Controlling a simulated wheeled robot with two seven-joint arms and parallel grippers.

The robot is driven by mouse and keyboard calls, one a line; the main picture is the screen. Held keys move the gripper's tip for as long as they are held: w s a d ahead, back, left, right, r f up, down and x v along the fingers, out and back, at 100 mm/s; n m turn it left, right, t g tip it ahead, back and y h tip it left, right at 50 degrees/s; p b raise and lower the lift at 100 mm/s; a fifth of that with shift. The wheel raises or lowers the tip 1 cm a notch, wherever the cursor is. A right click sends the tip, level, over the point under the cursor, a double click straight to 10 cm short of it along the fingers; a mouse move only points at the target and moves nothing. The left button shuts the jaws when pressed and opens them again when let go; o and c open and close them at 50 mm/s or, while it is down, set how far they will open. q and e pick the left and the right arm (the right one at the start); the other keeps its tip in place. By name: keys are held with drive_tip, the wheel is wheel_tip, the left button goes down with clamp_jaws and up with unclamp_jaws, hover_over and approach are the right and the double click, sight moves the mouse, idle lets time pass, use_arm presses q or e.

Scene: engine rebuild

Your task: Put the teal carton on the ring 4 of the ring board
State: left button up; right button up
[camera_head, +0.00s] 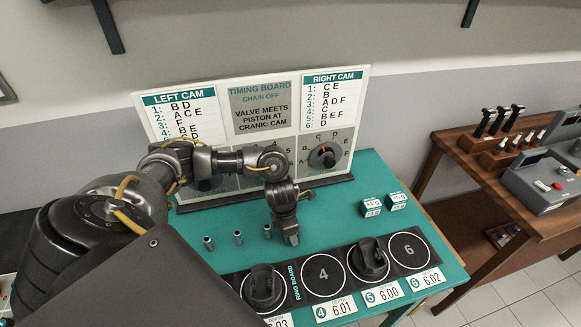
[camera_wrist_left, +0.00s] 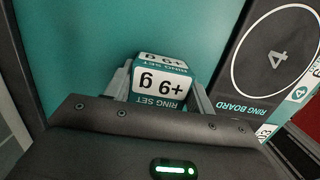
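My left gripper (camera_head: 291,238) points down above the teal table, just behind the ring board. In the left wrist view the teal carton (camera_wrist_left: 160,83), with white "RING SET" labels, sits between its two fingers (camera_wrist_left: 162,88), which appear shut on its sides. In the head view the carton is mostly hidden by the gripper. The ring board (camera_head: 294,283) lies along the table's front. Its ring 4 (camera_head: 322,274) is empty, with the label 6.01 below; ring 4 also shows at right in the left wrist view (camera_wrist_left: 277,56). My right gripper is not in view.
Dark parts stand on the ring left of 4 (camera_head: 263,288) and on ring 5 (camera_head: 369,260); ring 6 (camera_head: 408,250) is empty. Two small teal-white cartons (camera_head: 371,207) (camera_head: 396,200) stand at right. Several metal pins (camera_head: 238,237) stand at left. The timing board (camera_head: 260,115) stands behind.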

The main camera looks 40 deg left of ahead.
use_arm(q)
drive_tip(key=c, duration=0.4)
drive_tip(key=shift+r, duration=0.1)
